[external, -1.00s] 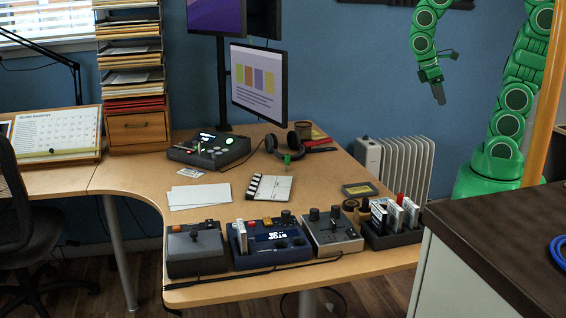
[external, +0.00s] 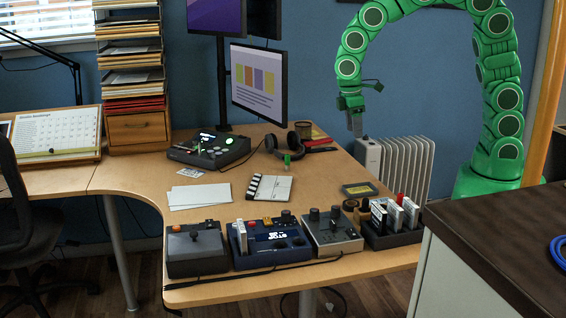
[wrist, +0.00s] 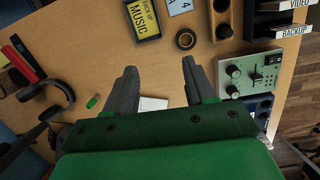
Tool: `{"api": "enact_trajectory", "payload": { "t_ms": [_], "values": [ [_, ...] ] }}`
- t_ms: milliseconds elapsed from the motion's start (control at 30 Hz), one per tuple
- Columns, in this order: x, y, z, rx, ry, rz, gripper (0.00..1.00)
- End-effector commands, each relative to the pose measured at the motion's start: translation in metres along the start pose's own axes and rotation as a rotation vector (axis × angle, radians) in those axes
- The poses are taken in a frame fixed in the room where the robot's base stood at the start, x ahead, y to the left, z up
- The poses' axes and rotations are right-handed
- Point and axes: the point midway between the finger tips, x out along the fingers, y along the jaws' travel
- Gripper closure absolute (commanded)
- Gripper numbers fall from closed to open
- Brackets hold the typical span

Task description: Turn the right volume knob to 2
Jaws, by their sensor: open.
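A grey control box (external: 333,235) stands at the front right of the desk, with two dark knobs on top, a left one (external: 314,214) and a right one (external: 336,212). Their numbers are too small to read. In the wrist view the box (wrist: 246,88) lies at the right edge with two round knobs, an upper one (wrist: 233,71) and a lower one (wrist: 232,91), beside a slider. Which is the right volume knob cannot be told for sure. My gripper (external: 355,124) hangs well above and behind the desk's right edge. In the wrist view my gripper (wrist: 160,67) is open and empty.
A blue console (external: 270,242) stands close on the box's left, and a black card rack (external: 398,239) on its right. A clapperboard (external: 271,188) and headphones (external: 288,143) lie behind. A dark counter (external: 510,245) stands at the right. The air around my gripper is free.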

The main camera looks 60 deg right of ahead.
Motion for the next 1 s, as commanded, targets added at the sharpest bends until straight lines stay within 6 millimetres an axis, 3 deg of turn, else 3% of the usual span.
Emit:
{"api": "enact_trajectory", "payload": {
  "t_ms": [200,500,700,1000],
  "values": [
    [0.020,-0.048,-0.072,-0.096,0.057,-0.005,0.46],
    [0.054,-0.129,-0.150,-0.223,0.130,-0.030,0.46],
    [0.065,-0.163,-0.174,-0.269,0.158,-0.044,0.46],
    [0.078,-0.170,-0.179,-0.277,0.163,-0.047,0.46]
  ]
}}
